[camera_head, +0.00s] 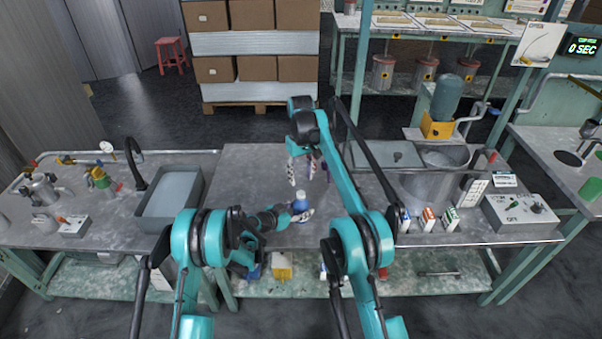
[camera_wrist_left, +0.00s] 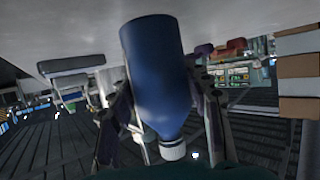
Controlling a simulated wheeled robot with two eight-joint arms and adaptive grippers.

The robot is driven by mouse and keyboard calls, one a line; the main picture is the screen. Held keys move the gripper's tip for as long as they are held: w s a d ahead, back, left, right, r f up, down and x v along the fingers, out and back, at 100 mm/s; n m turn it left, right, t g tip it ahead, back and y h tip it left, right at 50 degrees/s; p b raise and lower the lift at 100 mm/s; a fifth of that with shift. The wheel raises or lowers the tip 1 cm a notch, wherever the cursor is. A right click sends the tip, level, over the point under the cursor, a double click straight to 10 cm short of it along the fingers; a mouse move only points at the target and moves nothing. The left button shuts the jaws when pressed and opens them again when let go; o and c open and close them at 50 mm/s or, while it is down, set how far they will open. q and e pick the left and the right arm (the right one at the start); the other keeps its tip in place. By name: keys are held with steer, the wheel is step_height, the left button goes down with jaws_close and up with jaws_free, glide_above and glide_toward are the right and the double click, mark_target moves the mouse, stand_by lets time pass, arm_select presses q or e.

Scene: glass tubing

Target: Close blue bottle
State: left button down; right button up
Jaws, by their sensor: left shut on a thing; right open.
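The blue bottle (camera_head: 299,205) is at the middle of the table in the head view, with its white top upward. It also fills the middle of the left wrist view (camera_wrist_left: 158,75), where its white top (camera_wrist_left: 172,150) shows at the lower end. I cannot tell whether that top is a tight cap. My left gripper (camera_head: 302,214) is shut around the bottle's body, with a finger on either side in the wrist view. My right gripper (camera_head: 302,173) is open, fingers pointing down, above and apart from the bottle. Nothing shows between its fingers.
A grey sink (camera_head: 172,193) is on the left and a metal basin (camera_head: 436,184) on the right. Small boxes (camera_head: 428,218) stand on the table's right side, beside a control box (camera_head: 520,212). The table surface (camera_head: 240,170) behind my left arm is clear.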

mark_target(301, 193)
steer(key=n, duration=0.7)
steer(key=shift+r, duration=0.25)
steer(key=n, duration=0.5)
steer(key=shift+r+n, duration=0.2)
steer(key=shift+n, duration=0.2)
steer(key=shift+f, duration=4.05)
jaws_close()
